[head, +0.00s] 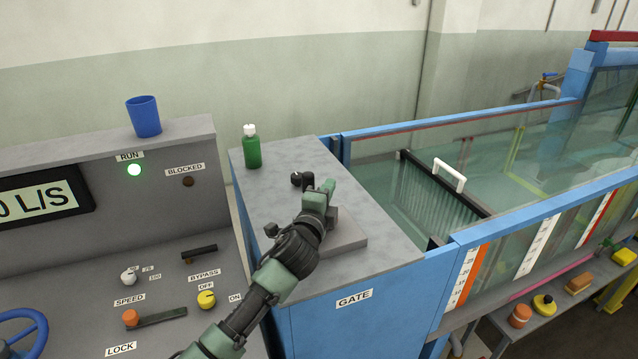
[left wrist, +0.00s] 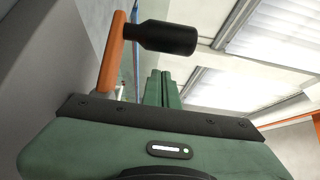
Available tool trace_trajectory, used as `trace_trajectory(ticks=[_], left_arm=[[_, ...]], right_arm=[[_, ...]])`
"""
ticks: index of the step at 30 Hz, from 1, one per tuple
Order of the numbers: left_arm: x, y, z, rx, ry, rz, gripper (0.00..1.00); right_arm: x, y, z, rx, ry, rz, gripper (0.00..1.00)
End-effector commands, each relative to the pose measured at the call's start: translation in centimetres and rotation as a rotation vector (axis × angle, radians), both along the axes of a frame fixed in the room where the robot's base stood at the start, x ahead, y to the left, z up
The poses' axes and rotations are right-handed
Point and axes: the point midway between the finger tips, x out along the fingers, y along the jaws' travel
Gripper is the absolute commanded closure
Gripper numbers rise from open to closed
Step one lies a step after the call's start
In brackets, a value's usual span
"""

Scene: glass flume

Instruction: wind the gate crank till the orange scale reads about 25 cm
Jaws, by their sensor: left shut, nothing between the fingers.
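In the left wrist view the gate crank shows as an orange arm (left wrist: 111,55) with a black handle (left wrist: 163,37). My left gripper (left wrist: 157,88) is shut and empty, with the handle beyond its fingertips. In the head view the left gripper (head: 326,187) is over the gate box (head: 385,250), beside a black piece (head: 299,179) that looks like the crank handle. My arm hides most of the crank and part of the grey block (head: 350,236). The orange scale (head: 466,277) is on the flume's near side; its reading is too small to tell. My right gripper is not in view.
A green bottle (head: 252,150) stands on the gate box behind the gripper. A blue cup (head: 144,117) sits on the control console (head: 70,150) at left. A white handle (head: 449,175) rises from a dark rack in the flume.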

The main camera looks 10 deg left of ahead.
Motion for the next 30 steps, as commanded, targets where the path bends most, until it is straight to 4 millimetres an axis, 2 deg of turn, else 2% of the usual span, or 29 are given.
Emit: trace_trajectory(ticks=[1,7,17,23,30], left_arm=[[-0.3,0.7,0.4,0.001,0.0,0.0,1.0],[-0.7,2.0,0.2,0.0,-0.002,-0.002,1.0],[-0.7,2.1,0.1,-0.001,-0.002,-0.002,1.0],[-1.3,2.9,-0.1,-0.004,-0.003,0.079,1.0],[-1.4,3.3,0.1,-0.001,-0.002,0.102,1.0]], right_arm=[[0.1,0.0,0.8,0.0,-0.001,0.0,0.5],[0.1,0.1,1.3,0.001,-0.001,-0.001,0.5],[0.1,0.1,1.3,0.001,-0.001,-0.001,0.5],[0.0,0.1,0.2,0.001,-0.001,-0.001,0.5],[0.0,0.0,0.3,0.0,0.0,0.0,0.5]])
